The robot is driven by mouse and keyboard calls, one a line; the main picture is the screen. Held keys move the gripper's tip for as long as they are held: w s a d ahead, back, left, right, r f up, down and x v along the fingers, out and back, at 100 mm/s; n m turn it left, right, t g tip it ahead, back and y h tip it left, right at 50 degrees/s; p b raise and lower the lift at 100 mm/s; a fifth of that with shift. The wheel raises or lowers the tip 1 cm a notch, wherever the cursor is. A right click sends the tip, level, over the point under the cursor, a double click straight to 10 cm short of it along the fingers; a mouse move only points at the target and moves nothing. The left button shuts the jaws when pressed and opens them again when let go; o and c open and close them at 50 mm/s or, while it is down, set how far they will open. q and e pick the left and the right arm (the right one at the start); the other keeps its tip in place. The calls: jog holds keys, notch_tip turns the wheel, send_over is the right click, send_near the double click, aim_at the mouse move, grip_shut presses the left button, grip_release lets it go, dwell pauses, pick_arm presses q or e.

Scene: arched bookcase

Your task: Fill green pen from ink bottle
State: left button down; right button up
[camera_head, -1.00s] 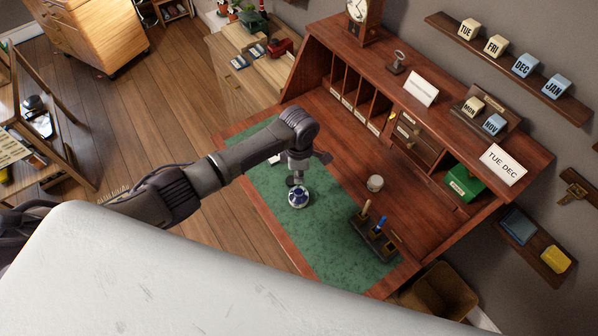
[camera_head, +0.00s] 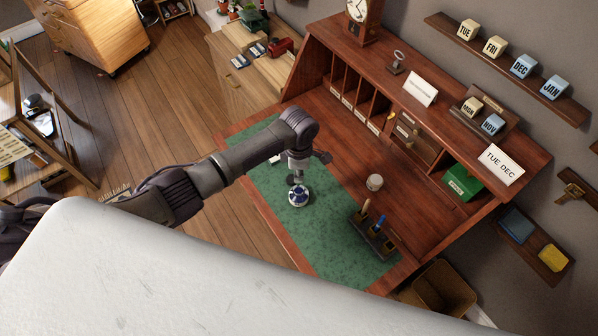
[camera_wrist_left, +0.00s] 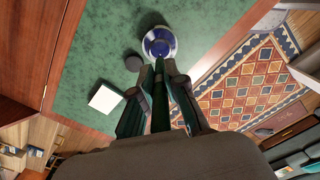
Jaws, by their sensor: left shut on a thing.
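My left gripper (camera_head: 297,179) is over the green desk mat (camera_head: 270,178), right by the ink bottle (camera_head: 299,196), which is round, blue and white. In the left wrist view the gripper (camera_wrist_left: 160,88) is shut on the dark green pen (camera_wrist_left: 159,100). The pen's far end meets the near edge of the ink bottle (camera_wrist_left: 160,42). I cannot tell whether the tip is inside the bottle or just above or in front of it. A dark round cap (camera_wrist_left: 133,62) lies on the mat beside the bottle. My right gripper is not in view.
A dark pen stand (camera_head: 373,238) with a blue pen stands at the mat's right end. A small pale jar (camera_head: 374,182) is on the wood behind. A white card (camera_wrist_left: 104,98) lies on the mat near the gripper. The mat between bottle and stand is clear.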

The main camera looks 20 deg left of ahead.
aim_at(299, 185)
pick_arm(q)
jog(key=shift+f, duration=0.1)
jog(key=shift+f+b, duration=0.5)
jog(key=shift+f, duration=0.5)
jog(key=shift+f+b, duration=1.05)
jog(key=shift+f, duration=1.05)
dwell(1.0)
jog(key=shift+r+p, duration=1.5)
jog(key=shift+p, duration=0.2)
jog(key=shift+r, duration=2.75)
